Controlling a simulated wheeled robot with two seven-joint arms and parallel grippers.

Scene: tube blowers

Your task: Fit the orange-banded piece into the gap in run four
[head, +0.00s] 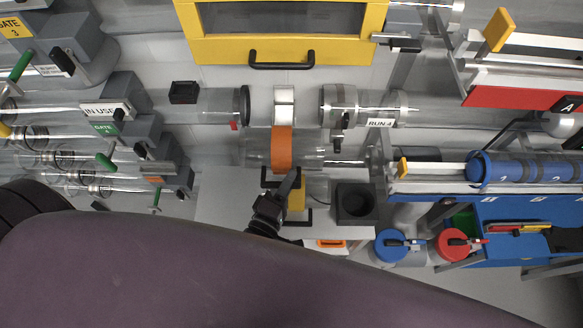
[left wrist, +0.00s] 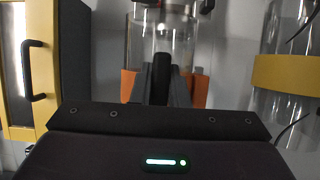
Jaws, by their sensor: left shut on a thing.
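The orange-banded piece is a clear tube with a broad orange band (head: 281,150) around its middle. It lies level in the head view, just below the gap in the run labelled RUN-4. My left gripper (head: 291,179) is shut on it at the band; the band also shows on both sides of the fingers in the left wrist view (left wrist: 129,84). The gap lies between the dark-rimmed left pipe end (head: 244,105) and the clear right pipe end (head: 326,105). A pale metal band (head: 284,105) shows in the gap. My right gripper is out of view.
A yellow-framed box (head: 283,52) with a black handle is above the gap. A black open holder (head: 355,202) is below right. A yellow-banded clear tube (left wrist: 287,74) stands at right in the left wrist view. Several clear tubes and grey gate housings (head: 140,120) crowd the left.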

